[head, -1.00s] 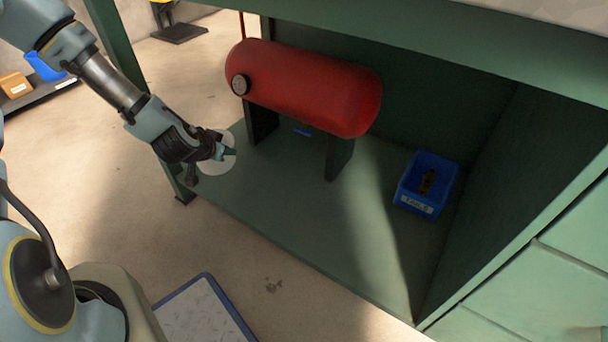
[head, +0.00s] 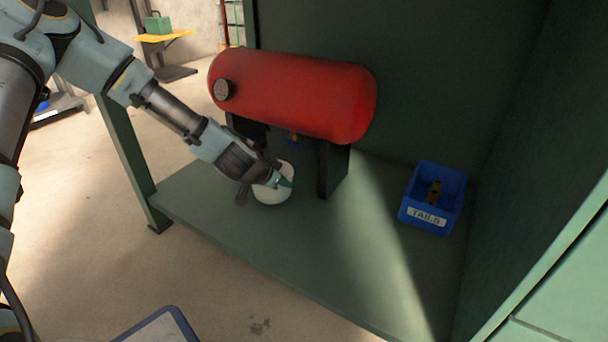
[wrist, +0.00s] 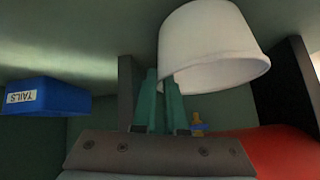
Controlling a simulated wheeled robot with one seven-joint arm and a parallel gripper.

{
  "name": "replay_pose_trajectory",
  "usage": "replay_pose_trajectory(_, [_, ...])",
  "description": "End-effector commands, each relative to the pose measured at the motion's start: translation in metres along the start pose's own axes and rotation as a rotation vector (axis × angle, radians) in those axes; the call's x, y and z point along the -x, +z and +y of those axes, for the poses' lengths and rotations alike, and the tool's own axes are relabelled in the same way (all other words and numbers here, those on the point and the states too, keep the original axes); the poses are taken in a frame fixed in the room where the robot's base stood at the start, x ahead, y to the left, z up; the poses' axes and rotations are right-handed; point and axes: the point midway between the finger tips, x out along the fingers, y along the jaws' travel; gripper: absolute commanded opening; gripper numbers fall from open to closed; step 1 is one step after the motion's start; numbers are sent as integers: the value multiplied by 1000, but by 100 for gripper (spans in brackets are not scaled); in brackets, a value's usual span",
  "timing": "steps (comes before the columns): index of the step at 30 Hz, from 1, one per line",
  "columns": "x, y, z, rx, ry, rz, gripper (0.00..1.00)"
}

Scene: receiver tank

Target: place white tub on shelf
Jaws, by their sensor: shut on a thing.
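The white tub (head: 271,194) is at my gripper, over the green lower shelf (head: 225,225) and in front of the red tank's legs. My gripper (head: 284,183) is shut on the tub at its rim, and the green fingers hide part of it. In the wrist view my green fingers (wrist: 163,88) meet the rim of the tub (wrist: 212,45), which looks empty of anything visible. I cannot tell whether the tub's base touches the shelf.
The red tank (head: 295,95) sits just above and behind my gripper on dark legs (head: 333,170). A brass valve with a blue part (wrist: 198,125) hangs under it. A blue bin labelled TAILS (head: 432,197) stands to the right. Shelf between is clear.

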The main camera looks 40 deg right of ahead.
Motion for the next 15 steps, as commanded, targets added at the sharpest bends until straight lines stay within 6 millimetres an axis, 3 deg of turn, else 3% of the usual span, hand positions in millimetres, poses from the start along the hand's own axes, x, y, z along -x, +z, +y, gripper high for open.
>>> replay_pose_trajectory(1, [-14,-8,-2,-1,-3,5,0])
replay_pose_trajectory(6, [-42,-37,-8,-1,-2,3,0])
replay_pose_trajectory(15, [-61,-60,-14,0,0,0,0])
